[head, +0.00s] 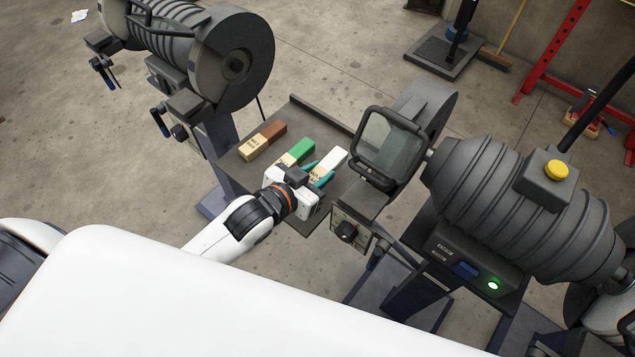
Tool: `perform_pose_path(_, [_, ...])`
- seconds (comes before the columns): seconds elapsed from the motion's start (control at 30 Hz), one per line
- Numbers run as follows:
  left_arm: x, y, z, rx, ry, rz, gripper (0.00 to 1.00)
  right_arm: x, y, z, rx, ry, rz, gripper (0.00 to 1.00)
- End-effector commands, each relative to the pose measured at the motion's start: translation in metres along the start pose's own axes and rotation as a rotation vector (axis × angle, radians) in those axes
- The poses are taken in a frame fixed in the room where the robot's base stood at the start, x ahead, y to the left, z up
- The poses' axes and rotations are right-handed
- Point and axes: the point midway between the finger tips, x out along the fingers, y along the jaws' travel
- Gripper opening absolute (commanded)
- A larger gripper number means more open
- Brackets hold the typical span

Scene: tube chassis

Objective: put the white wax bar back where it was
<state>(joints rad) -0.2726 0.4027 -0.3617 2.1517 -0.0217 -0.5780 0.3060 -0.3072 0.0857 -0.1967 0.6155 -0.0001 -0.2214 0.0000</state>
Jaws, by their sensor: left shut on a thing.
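The white wax bar (334,158) is at the right end of a row of bars over the dark grey tray (232,163). My left gripper (318,173) reaches in from the lower left, with its teal fingers shut on either side of the bar's near, labelled half. I cannot tell whether the bar rests on the tray or is slightly above it. A green bar (301,149) lies just left of it, partly hidden by my gripper, and a brown bar (270,136) lies farther left. My right gripper is not in view.
A machine with a clear framed shield (389,147) stands close right of the tray. Another grey wheel unit (234,60) stands behind left. The tray has a raised back edge.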

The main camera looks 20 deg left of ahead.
Motion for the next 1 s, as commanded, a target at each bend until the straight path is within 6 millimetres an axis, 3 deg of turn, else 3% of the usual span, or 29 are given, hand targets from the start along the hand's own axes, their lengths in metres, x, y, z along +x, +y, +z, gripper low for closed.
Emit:
perform_pose_path(0.2, [0.011, 0.000, -0.029, -0.002, 0.003, 0.000, 0.08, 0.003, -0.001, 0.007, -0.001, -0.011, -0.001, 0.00])
perform_pose_path(0.63, [0.014, 0.000, -0.036, -0.001, 0.001, 0.000, 0.08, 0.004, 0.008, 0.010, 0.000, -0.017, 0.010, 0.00])
perform_pose_path(0.67, [0.014, 0.000, -0.036, -0.001, 0.002, 0.001, 0.34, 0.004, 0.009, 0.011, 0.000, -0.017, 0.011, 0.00])
perform_pose_path(0.77, [0.014, 0.000, -0.036, -0.001, 0.002, 0.000, 0.50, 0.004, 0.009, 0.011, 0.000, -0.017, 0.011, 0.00])
perform_pose_path(1.0, [0.014, 0.000, -0.036, -0.001, 0.002, 0.001, 0.53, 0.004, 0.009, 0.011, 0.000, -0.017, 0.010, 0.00])
